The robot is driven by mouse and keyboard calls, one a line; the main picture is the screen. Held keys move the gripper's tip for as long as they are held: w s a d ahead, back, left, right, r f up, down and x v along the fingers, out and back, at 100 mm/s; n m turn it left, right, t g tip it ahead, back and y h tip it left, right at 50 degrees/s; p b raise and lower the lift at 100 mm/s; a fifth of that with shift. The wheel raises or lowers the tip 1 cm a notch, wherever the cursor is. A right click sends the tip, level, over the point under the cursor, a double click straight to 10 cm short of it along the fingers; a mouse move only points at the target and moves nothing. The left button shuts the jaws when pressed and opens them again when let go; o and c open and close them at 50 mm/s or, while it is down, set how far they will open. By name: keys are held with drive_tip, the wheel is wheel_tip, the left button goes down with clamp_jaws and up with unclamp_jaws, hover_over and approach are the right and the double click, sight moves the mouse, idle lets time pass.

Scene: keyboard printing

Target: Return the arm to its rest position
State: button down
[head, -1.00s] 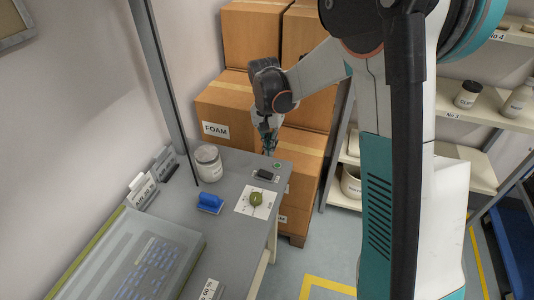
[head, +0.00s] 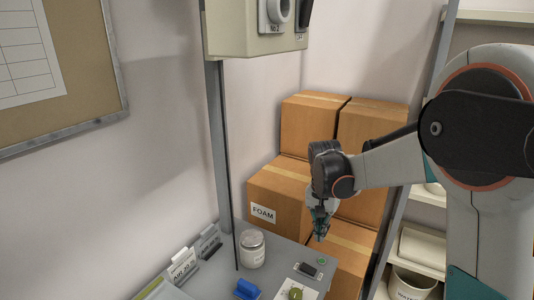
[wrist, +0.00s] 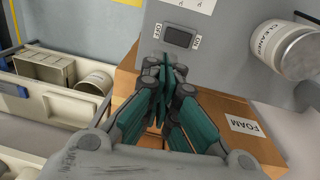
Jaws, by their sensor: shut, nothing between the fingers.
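My gripper (head: 320,236) hangs from my arm, pointing down, above the far right corner of the grey table (head: 283,250) and in front of the cardboard boxes. In the wrist view my gripper (wrist: 164,75) shows its teal fingers brought together with nothing between them. A dark rocker switch with ON and OFF labels (wrist: 179,37) lies on the table beyond the fingertips. The switch also shows in the head view (head: 308,269), a little below my gripper in the picture.
Cardboard boxes (head: 280,190), one labelled FOAM, are stacked behind my gripper. A white lidded jar (head: 252,249), a blue block (head: 246,289) and a green knob (head: 295,293) are on the table. A grey post (head: 219,150) rises at its back. Shelves (head: 425,245) stand at right.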

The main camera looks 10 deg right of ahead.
drive_tip(key=s+r+n+t, duration=0.3)
drive_tip(key=s+r, duration=0.6)
drive_tip(key=s, duration=0.2)
drive_tip(key=s+a+n+t+b, duration=0.1)
drive_tip(key=s+n+t, duration=0.3)
drive_tip(key=s, duration=0.9)
drive_tip(key=shift+a+t+y, duration=0.3)
drive_tip(key=shift+a+y, duration=0.1)
drive_tip(key=shift+a, duration=0.05)
drive_tip(key=shift+a+f, duration=0.1)
drive_tip(key=shift+a, duration=0.05)
